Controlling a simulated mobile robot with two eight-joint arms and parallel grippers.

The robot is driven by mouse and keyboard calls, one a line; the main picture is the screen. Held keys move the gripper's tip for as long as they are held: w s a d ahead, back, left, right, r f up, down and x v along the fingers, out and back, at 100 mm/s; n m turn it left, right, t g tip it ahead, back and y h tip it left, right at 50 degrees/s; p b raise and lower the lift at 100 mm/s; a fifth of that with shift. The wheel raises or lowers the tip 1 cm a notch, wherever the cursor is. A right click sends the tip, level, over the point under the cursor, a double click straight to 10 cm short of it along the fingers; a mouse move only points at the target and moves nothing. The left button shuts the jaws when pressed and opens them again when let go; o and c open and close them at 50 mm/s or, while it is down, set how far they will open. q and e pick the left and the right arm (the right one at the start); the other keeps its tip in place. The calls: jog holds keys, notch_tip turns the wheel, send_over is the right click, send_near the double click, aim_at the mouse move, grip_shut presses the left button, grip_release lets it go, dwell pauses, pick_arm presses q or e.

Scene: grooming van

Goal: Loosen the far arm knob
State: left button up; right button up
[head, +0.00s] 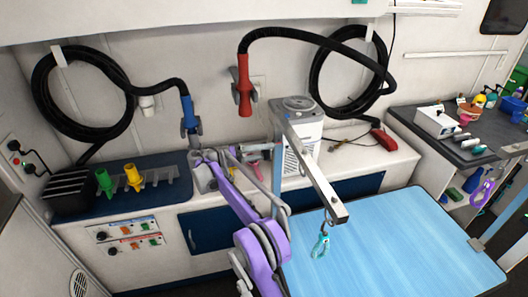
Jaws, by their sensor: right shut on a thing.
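The far grooming arm (315,178) is a metal bar running from the top of a post (279,190) out over the blue grooming table (385,245). A teal loop (320,246) hangs from its outer end. My right arm, purple and grey, reaches up from the bottom middle and bends toward the post. My right gripper (268,149) is at the upper part of the post, shut on the arm knob. The knob is small and mostly hidden by the gripper, so its turn cannot be seen. My left gripper is out of view.
A grey-white machine (298,120) stands on the counter behind the post. A red-nozzled hose (244,85) and a blue-nozzled hose (188,112) hang on the wall. A second grooming arm (513,149) with a purple loop (483,194) is at the right. The tabletop is clear.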

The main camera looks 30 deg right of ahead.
jog(key=n, duration=0.3)
jog(key=shift+n, duration=0.4)
jog(key=n, duration=0.3)
jog(key=shift+n, duration=0.3)
jog(key=n, duration=0.6)
jog(key=shift+b, duration=0.4)
jog(key=shift+n, duration=0.4)
jog(key=o, duration=1.2)
